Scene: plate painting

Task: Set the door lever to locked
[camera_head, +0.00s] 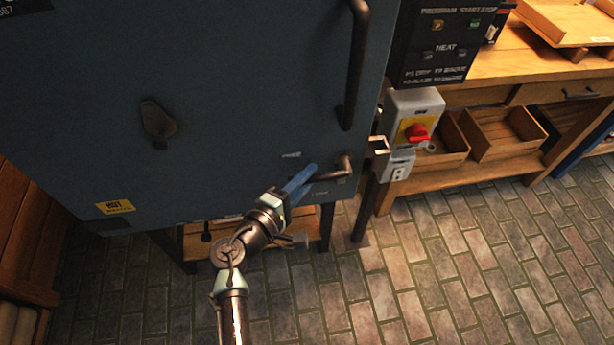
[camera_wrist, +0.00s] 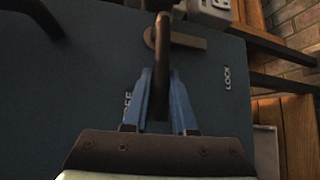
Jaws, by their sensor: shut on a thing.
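The dark metal door lever (camera_head: 346,166) sits low on the right edge of the blue-grey oven door (camera_head: 230,70). Its bar points left from the door edge. My gripper (camera_head: 310,170) has blue fingers and is shut on the door lever. In the wrist view the lever's rod (camera_wrist: 162,60) runs between the two fingertips (camera_wrist: 162,84). A white LOCK label (camera_wrist: 227,78) is on the door right of the rod. Another label (camera_wrist: 127,106) is left of it, partly hidden by the left finger. The rod is between the labels, nearer the left one.
A long vertical pull handle (camera_head: 355,65) is above the lever. A grey switch box with a red knob (camera_head: 417,132) stands close on the right. A wooden bench (camera_head: 490,70) with trays is beyond it. The brick floor (camera_head: 450,265) at the lower right is clear.

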